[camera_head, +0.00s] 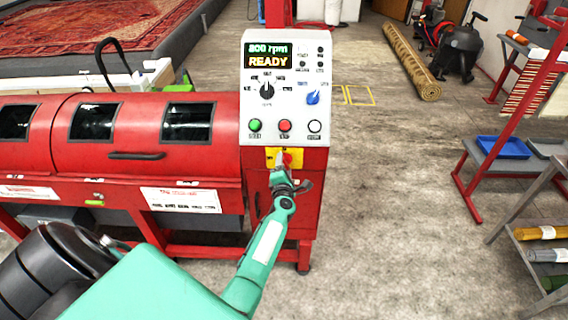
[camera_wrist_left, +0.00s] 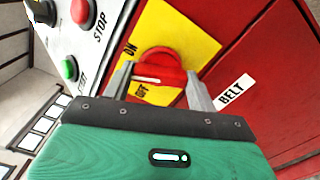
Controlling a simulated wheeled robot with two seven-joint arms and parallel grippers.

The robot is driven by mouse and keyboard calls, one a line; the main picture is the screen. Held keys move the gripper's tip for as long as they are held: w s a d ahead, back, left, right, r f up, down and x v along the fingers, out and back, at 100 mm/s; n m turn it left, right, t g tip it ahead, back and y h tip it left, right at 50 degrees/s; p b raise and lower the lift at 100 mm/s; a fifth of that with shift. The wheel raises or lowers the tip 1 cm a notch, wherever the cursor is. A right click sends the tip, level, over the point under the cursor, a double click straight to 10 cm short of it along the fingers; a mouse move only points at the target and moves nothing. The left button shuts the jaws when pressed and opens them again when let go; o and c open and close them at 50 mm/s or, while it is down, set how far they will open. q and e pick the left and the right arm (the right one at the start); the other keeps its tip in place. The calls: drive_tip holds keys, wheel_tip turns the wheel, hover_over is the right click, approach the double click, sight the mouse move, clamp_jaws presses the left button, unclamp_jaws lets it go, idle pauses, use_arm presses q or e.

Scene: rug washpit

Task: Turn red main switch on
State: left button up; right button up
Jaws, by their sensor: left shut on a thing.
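The red main switch (camera_wrist_left: 160,68) is a round red knob on a yellow plate (camera_wrist_left: 182,30) marked ON and OFF, on the red front of the machine. In the head view the yellow plate (camera_head: 271,158) sits below the white control panel, and my gripper covers part of the knob. My left gripper (camera_wrist_left: 160,80) is at the knob, one finger on each side of it, shut on it. In the head view the left gripper (camera_head: 284,165) reaches up to it from below. My right gripper is not in view.
The red drum machine (camera_head: 125,175) stands left. Right are open grey floor, a rolled rug (camera_head: 411,62), a red-legged rack with a blue tray (camera_head: 503,147).

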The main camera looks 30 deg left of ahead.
use_arm(q)
drive_tip(key=shift+m+p, duration=0.9)
drive_tip(key=shift+m, duration=1.3)
drive_tip(key=o, duration=1)
drive_tip(key=p+v, duration=0.4)
drive_tip(key=v, duration=1)
drive_tip(key=shift+w+f, duration=0.1)
